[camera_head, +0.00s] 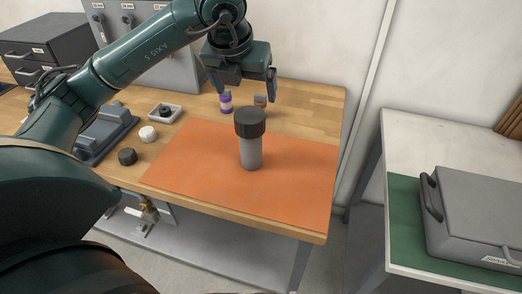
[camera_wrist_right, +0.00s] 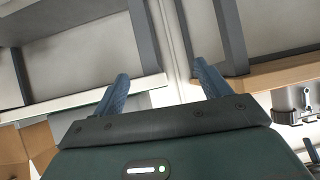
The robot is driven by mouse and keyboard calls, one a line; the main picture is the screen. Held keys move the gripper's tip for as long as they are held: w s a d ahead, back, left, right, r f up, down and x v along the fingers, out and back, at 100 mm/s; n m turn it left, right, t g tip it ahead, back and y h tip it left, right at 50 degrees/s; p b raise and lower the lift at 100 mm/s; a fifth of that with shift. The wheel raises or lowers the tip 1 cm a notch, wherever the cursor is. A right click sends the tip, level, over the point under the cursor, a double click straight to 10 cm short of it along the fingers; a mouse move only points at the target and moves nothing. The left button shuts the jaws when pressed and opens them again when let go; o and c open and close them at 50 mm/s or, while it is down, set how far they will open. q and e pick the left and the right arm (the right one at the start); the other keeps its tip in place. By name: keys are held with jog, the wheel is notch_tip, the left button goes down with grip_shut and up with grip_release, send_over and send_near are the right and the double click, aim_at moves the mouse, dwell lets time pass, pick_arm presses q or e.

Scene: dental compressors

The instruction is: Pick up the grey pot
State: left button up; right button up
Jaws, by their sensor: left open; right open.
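The grey pot (camera_head: 251,152) stands upright on the orange mat (camera_head: 196,170) and has a wide black ribbed lid (camera_head: 250,122). My left gripper (camera_head: 245,96) is open and empty, with its fingers pointing down above and behind the pot in the head view. The fingers do not touch the pot. My right gripper (camera_wrist_right: 162,85) shows only in the right wrist view. It is open, with nothing between its blue fingers, and the pot is not in that view.
A black knob (camera_head: 127,157), a white cap (camera_head: 148,133) and a small tray (camera_head: 163,113) lie left. A grey case (camera_head: 475,215) sits on the right-hand table.

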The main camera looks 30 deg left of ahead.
aim_at(250, 114)
pick_arm(q)
jog(key=p+x, duration=0.1)
jog(key=x, duration=0.6)
jog(key=shift+f, duration=0.2)
jog(key=shift+s+p+x, duration=0.1)
jog(key=shift+p+x, duration=0.25)
jog(key=shift+x, duration=0.95)
jog(key=shift+s+p+x, duration=0.15)
jog(key=shift+p+x, duration=0.15)
jog(key=shift+x, duration=1)
jog(key=shift+a, duration=0.1)
jog(key=c, duration=1.5)
jog(key=shift+c, duration=0.6)
jog(key=shift+r, duration=0.1)
